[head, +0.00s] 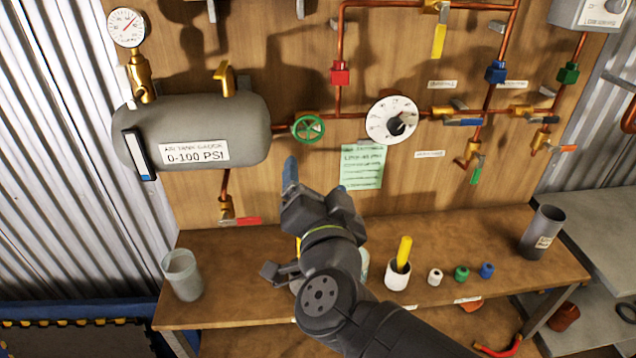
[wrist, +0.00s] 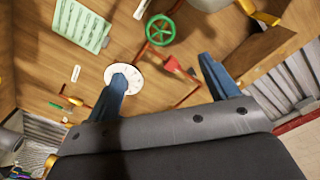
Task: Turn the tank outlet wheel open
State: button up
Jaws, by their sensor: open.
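The tank outlet wheel (head: 308,127) is a green spoked handwheel on the copper pipe just right of the grey tank (head: 215,118). The wheel also shows in the wrist view (wrist: 160,30), at top centre, beyond the gap between my fingers. My gripper (head: 316,180) is open and empty, below the wheel in the head view and apart from it. Its two blue fingers show in the wrist view (wrist: 163,66). In the head view one finger shows clearly; the other is mostly hidden by the gripper body.
A white round dial (head: 391,120) is right of the wheel, with a green note (head: 362,166) below it. A red fitting (head: 340,73) is on the pipe above. The bench (head: 235,250) holds a grey cup (head: 182,274) and a white cup (head: 397,276) with a yellow handle.

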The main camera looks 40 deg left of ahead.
aim_at(307, 130)
jog(key=w+a+m, duration=0.4)
jog(key=m, duration=0.2)
jog(key=w+a+m, duration=0.5)
jog(key=m, duration=0.1)
jog(key=w+a+m, duration=0.4)
jog(key=a+m, duration=0.1)
jog(key=m, duration=0.1)
jog(key=shift+w+r, duration=0.15)
jog(key=shift+w, duration=0.2)
dwell(0.7)
jog(key=shift+c, duration=0.4)
jog(key=c, duration=0.9)
